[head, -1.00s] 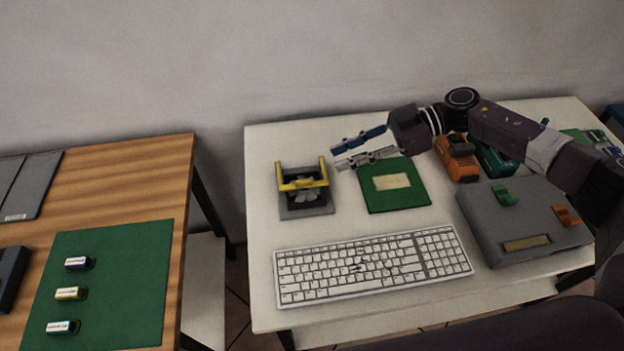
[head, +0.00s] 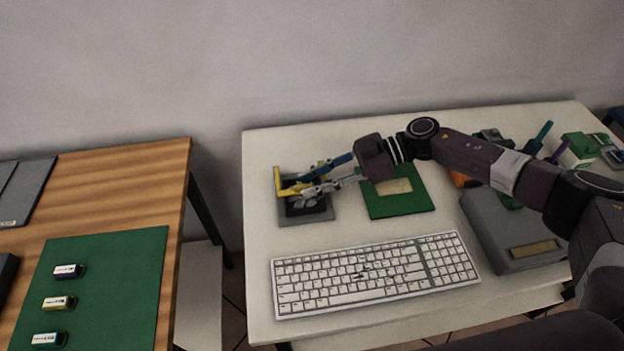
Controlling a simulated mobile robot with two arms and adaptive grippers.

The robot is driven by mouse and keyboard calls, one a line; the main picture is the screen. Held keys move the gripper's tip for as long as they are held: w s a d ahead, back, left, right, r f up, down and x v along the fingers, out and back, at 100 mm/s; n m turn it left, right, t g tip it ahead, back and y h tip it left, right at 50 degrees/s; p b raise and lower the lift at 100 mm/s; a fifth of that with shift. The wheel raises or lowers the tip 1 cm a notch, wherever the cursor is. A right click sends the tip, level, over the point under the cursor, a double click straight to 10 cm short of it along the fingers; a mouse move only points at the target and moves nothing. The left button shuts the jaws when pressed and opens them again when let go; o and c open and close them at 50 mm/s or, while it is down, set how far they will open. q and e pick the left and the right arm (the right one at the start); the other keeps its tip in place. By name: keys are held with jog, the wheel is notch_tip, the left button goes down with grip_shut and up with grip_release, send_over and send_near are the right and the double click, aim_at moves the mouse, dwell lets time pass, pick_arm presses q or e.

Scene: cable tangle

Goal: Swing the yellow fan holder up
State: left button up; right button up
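The yellow fan holder (head: 278,181) is a U-shaped bracket on a grey base (head: 306,217) with a dark fan, at the back left of the white table. My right gripper (head: 301,184) reaches in from the right with its fingers over the fan. The fingers are apart, one behind the other, at the holder's crossbar. They cover the right part of the holder. I cannot tell whether they touch it. My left gripper is not in view.
A green board (head: 405,208) with a tan label lies right of the fan base, partly under my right gripper. A white keyboard (head: 375,274) lies in front. A grey box (head: 510,240) stands at right. A wooden table (head: 120,185) stands apart at left.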

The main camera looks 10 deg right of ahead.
jog(key=shift+a+f, duration=0.1)
jog(key=shift+a, duration=0.05)
jog(key=shift+c, duration=0.5)
grip_shut()
